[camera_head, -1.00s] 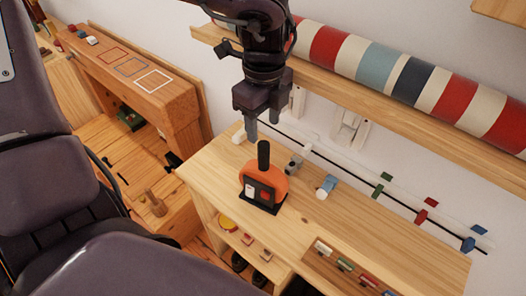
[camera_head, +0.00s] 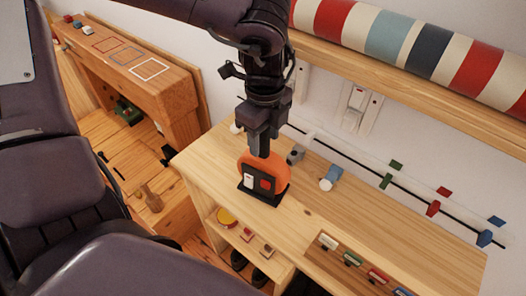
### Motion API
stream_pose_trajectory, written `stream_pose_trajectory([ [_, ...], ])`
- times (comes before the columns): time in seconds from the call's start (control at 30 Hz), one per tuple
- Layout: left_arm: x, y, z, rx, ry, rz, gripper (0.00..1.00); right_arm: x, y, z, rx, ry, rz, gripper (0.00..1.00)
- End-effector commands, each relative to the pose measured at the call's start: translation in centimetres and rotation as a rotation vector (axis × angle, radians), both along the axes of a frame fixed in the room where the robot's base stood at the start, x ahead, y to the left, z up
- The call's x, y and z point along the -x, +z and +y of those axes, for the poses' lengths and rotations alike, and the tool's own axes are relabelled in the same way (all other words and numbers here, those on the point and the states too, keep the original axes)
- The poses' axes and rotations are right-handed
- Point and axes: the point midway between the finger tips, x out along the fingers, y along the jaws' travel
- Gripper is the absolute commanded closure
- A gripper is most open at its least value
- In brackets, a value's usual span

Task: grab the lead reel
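The lead reel (camera_head: 252,165) is an orange disc on a black stand, with a white and a red patch on its dark front. It stands upright on the wooden bench top. My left gripper (camera_head: 260,146) points down right at the top of the reel, where its black upright handle is. The dark fingers and the dark handle merge, so I cannot tell whether the fingers are closed on it. The handle is mostly hidden. My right gripper is not in view.
On the bench top (camera_head: 400,235), a grey piece (camera_head: 296,154) and a blue-and-white piece (camera_head: 331,178) stand right of the reel. A wall rail carries coloured clips (camera_head: 434,208). A striped roll (camera_head: 430,48) lies on a shelf above. The bench's right part is clear.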

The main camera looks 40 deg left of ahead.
Motion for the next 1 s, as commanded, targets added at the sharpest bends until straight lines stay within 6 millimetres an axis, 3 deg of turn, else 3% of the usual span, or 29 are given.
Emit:
stream_pose_trajectory([
  [0.03,0.0,0.02,0.0,0.0,0.0,0.0,0.6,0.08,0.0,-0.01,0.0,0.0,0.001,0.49],
  [0.33,0.0,0.02,0.01,0.0,0.0,0.0,0.99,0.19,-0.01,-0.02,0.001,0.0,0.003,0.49],
  [1.0,0.01,0.01,0.03,-0.001,0.001,0.0,1.0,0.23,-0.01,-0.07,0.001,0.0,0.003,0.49],
])
